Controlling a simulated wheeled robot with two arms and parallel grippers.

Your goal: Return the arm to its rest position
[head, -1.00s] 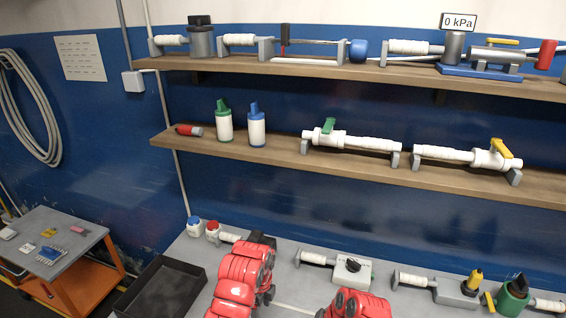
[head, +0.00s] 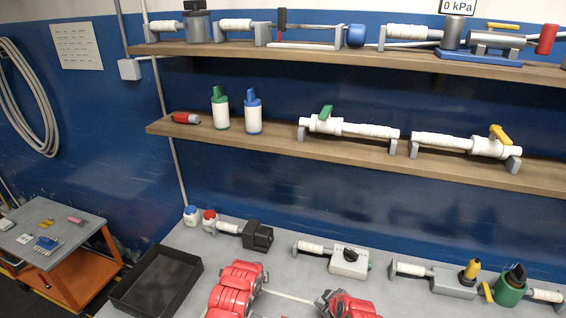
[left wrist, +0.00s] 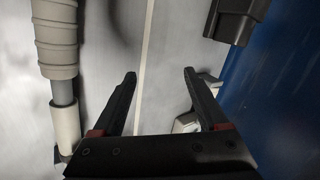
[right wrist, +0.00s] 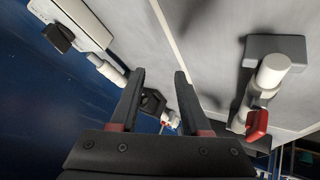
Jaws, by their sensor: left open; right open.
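My left arm (head: 237,288) and right arm (head: 345,304), both red, show at the bottom of the head view, over the bench. My left gripper (left wrist: 160,76) is open in the left wrist view, with nothing between its fingers. My right gripper (right wrist: 160,78) is open and empty in the right wrist view; a small dark fitting shows beyond its fingers. In the head view the fingers of both grippers cannot be made out clearly.
The grey bench holds a black box (head: 258,236), a white switch box (head: 349,262), a green device (head: 511,288) and a black tray (head: 157,280). Two shelves of fittings and bottles hang above. An orange cart (head: 79,268) stands at left.

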